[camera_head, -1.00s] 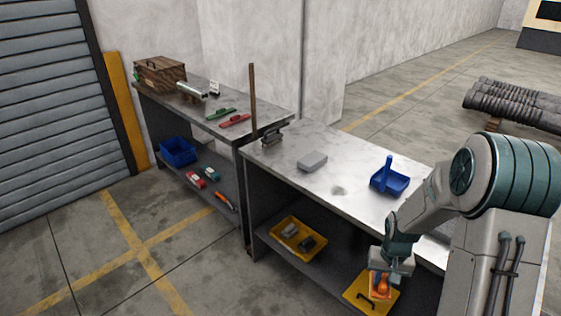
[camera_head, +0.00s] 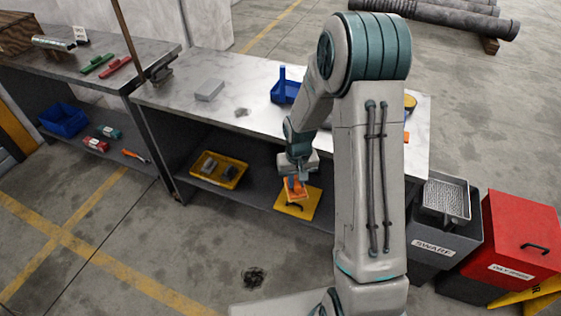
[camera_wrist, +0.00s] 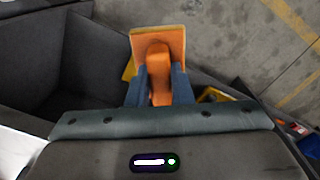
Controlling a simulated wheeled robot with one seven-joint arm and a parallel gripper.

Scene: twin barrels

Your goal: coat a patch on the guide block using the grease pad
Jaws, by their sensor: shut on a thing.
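The grease pad appears to be the orange-handled tool with a flat orange plate (camera_wrist: 170,37), seen in the wrist view. My gripper (camera_wrist: 158,88) is shut on its handle. In the head view my gripper (camera_head: 297,180) holds this orange tool (camera_head: 294,190) low in front of the right bench, by the lower shelf. A yellow plate with a black handle (camera_head: 309,205) lies just below it; I cannot tell whether they touch. A plain grey block (camera_head: 209,89), likely the guide block, sits on the right bench top, left of and above my gripper.
On the bench (camera_head: 240,68) a blue scoop-like tray (camera_head: 284,93) stands right of the block, and a dark clamp-like fixture (camera_head: 160,74) at its left end. A yellow tray (camera_head: 232,183) is on the shelf. Swarf bin (camera_head: 432,248) and red bin (camera_head: 520,232) stand right.

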